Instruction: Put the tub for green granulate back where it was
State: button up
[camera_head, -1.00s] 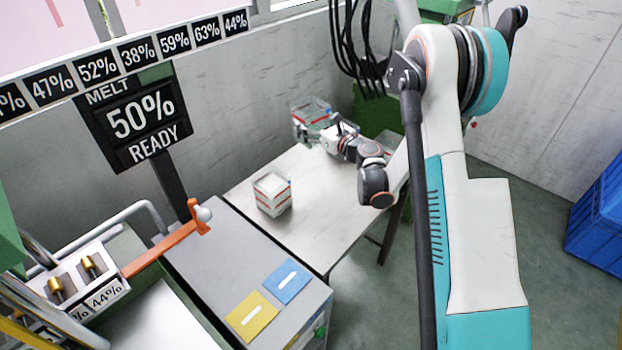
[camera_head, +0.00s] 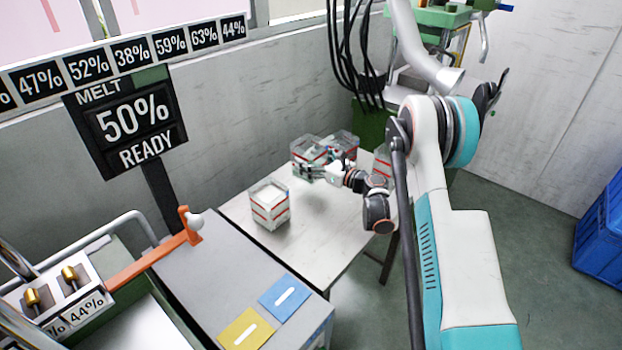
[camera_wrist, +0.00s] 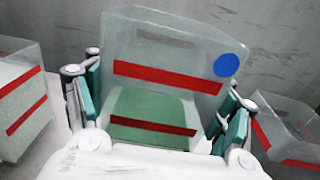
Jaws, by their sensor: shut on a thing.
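The tub for green granulate (camera_head: 308,158) is clear, with red bands. In the wrist view the tub (camera_wrist: 165,72) has a blue dot at its upper right corner and green granulate in its lower part. My gripper (camera_wrist: 161,112) is shut on it, one finger on each side. In the head view my gripper (camera_head: 324,167) holds the tub upright over the far part of the table (camera_head: 325,225). I cannot tell whether its base touches the table.
A tub with white contents (camera_head: 270,204) stands nearer on the table; it appears at left in the wrist view (camera_wrist: 22,105). Another clear tub (camera_head: 343,143) is close behind the held one, and one more (camera_head: 382,162) is partly hidden by my arm. A grey wall rises behind.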

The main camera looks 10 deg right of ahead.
notch_tip(320, 180, down, 6)
jog(key=shift+f+b, duration=0.1)
jog(key=shift+b, duration=0.85)
jog(key=o, duration=2)
jog(key=shift+o, duration=0.2)
jog(key=v, duration=1)
jog(key=shift+s+d+p, duration=0.25)
jog(key=shift+d+p, duration=0.05)
jog(key=shift+p, duration=0.1)
jog(key=shift+s+d+r+b, duration=0.2)
jog(key=shift+s+d+b, duration=0.15)
jog(key=shift+s, duration=0.2)
